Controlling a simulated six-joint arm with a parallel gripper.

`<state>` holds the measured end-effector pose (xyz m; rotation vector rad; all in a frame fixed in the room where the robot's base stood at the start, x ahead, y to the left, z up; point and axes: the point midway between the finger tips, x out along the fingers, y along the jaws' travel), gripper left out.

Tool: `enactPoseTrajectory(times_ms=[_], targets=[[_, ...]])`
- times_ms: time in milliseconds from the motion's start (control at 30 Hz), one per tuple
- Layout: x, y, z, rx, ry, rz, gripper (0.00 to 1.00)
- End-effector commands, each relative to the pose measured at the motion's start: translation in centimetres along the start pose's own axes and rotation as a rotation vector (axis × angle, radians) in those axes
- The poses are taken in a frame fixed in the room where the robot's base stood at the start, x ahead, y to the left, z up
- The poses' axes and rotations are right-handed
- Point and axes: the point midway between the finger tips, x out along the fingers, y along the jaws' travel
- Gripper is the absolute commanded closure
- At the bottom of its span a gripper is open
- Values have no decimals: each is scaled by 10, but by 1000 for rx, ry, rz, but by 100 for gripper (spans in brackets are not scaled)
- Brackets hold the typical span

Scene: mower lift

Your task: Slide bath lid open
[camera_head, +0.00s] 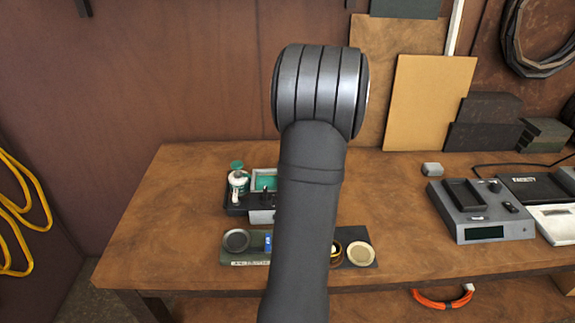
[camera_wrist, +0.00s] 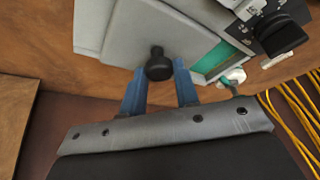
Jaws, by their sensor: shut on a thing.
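The bath (camera_head: 262,216) stands on the bench in the head view, its right part hidden behind my arm. Part of its teal interior (camera_head: 265,181) shows uncovered there. In the wrist view, the grey lid (camera_wrist: 120,30) fills the upper left and has a black knob (camera_wrist: 158,65). A strip of teal interior (camera_wrist: 213,60) shows to the right of the lid. My gripper (camera_wrist: 159,86) has its blue fingers on either side of the knob and is shut on it. In the head view my gripper is hidden behind my arm.
A dark mat (camera_head: 254,247) with small dishes lies in front. A grey device (camera_head: 482,212) stands at right. Yellow cable (camera_head: 20,215) hangs at left.

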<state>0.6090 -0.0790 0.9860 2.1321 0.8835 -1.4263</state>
Motion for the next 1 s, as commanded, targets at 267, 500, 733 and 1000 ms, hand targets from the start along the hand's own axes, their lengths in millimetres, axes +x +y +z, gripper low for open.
enactPoseTrajectory(times_ms=[267, 500, 733, 1000], targets=[[-2, 5, 3, 0, 3, 2, 100], [-2, 4, 3, 0, 2, 2, 51], [-2, 4, 3, 0, 1, 1, 51], [-35, 4, 3, -1, 3, 4, 51]])
